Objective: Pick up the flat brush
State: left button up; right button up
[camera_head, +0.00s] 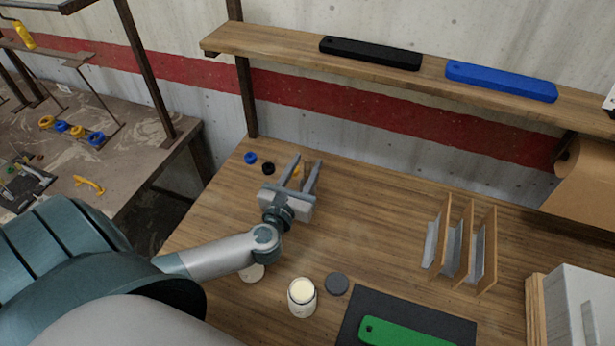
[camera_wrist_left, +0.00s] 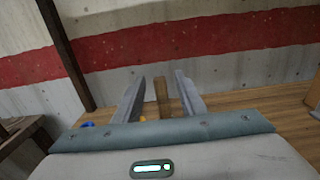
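My left gripper (camera_head: 301,164) is open over the far left part of the wooden table, its two fingers pointing away toward the wall. In the left wrist view, an upright brown wooden piece (camera_wrist_left: 162,97) shows between the fingers (camera_wrist_left: 160,82), apart from both. It may be the flat brush's handle, but I cannot tell for sure. In the head view the fingers mostly hide that spot, and only a small yellow-orange thing (camera_head: 298,171) shows between them. No bristles are visible. My right gripper is not in view.
Blue (camera_head: 250,158) and black (camera_head: 268,169) round pieces lie left of the gripper. An open jar (camera_head: 302,297), a grey disc (camera_head: 337,284) and a dark mat (camera_head: 359,309) with a green bar (camera_head: 400,332) are nearer. A divider rack (camera_head: 487,250) stands right. A shelf (camera_head: 285,48) spans above.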

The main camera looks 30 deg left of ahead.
pick_arm(q)
jog(key=shift+x, duration=0.8)
grip_shut()
